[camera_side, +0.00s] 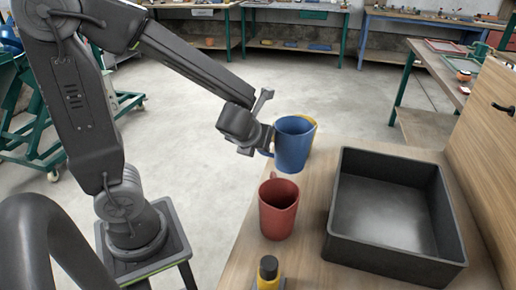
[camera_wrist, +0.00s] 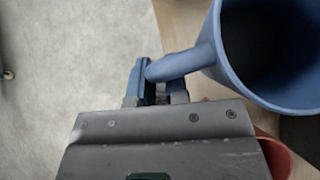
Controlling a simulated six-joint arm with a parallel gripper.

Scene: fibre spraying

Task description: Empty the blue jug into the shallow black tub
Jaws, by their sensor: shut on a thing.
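The blue jug (camera_side: 293,146) is upright at the far left part of the wooden table, left of the tub in the side view. Its open mouth and dark inside fill the upper right of the wrist view, with the blue wall (camera_wrist: 226,62) near the handle. My gripper (camera_side: 264,148) is at the jug's left side, shut on its handle; the fingers (camera_wrist: 156,90) show around the handle in the wrist view. The shallow black tub (camera_side: 345,205) stands to the right, with a bare grey floor inside. I cannot tell what the jug holds.
A red mug (camera_side: 278,211) stands in front of the blue jug, left of the tub. A yellow bottle with a black cap (camera_side: 268,270) is at the near edge. Something yellow (camera_side: 309,120) shows behind the jug. A wooden panel (camera_side: 490,130) rises right of the tub.

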